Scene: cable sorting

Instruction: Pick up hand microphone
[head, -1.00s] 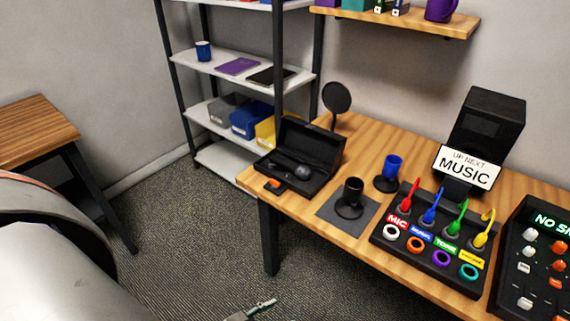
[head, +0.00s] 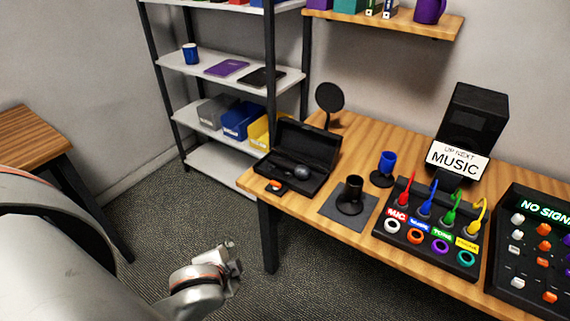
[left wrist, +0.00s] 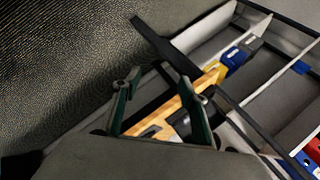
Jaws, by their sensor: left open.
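The hand microphone (head: 302,171), dark with a round grey head, lies in an open black case (head: 322,145) at the table's left end. I cannot make the microphone out in the left wrist view. My left gripper (head: 232,255) is over the floor, in front of the table's left end and lower in the picture than the case, apart from both. In the left wrist view its two green-grey fingers (left wrist: 160,82) are spread apart, with nothing held between them. My right gripper is not in view.
Floor before the table is clear.

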